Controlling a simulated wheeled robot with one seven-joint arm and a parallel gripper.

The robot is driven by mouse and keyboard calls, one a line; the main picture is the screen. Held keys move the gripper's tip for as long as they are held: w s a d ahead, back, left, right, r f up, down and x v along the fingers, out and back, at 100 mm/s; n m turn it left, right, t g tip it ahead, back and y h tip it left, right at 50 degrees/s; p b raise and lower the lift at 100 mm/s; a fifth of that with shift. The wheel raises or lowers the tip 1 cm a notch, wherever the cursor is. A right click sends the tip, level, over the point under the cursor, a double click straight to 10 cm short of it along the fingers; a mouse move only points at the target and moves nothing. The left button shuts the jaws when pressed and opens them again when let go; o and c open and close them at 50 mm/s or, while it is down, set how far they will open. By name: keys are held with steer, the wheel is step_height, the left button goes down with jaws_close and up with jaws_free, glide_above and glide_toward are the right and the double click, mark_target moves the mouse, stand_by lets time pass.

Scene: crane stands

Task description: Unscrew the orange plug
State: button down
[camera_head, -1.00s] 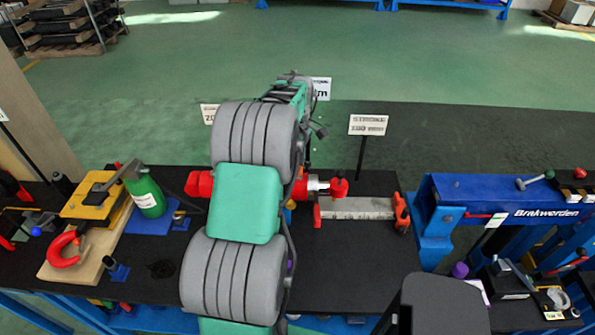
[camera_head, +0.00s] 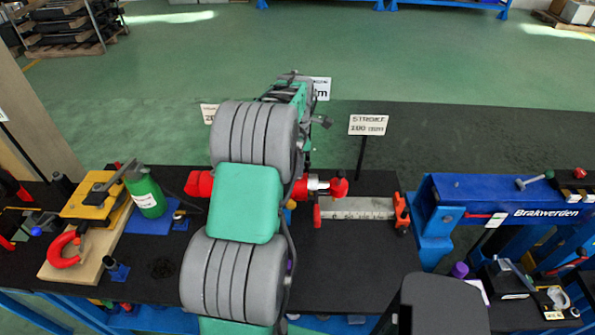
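I cannot make out the orange plug for certain; my arm covers the middle of the bench. A small orange-yellow bit (camera_head: 291,205) shows at the right edge of my arm, too small to identify. My arm reaches away over the bench, and its far end with green and dark parts stands in front of the signs. The fingers of my gripper are hidden behind my arm, so its hold and its distance to the plug do not show.
A red cylinder (camera_head: 199,184) shows left of my arm; red fittings (camera_head: 338,187) and a grey bar (camera_head: 355,208) with an orange-red end piece (camera_head: 401,212) lie right. A green bottle (camera_head: 146,195), signs (camera_head: 368,125) and a blue crane beam (camera_head: 500,199) stand nearby.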

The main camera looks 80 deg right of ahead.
steer(key=n, duration=0.5)
steer(key=shift+d+r, duration=0.1)
steer(key=shift+r, duration=0.1)
steer(key=n, duration=0.5)
steer(key=c, duration=1)
jaws_free()
steer(key=shift+f, duration=0.1)
steer(key=shift+c, duration=0.9)
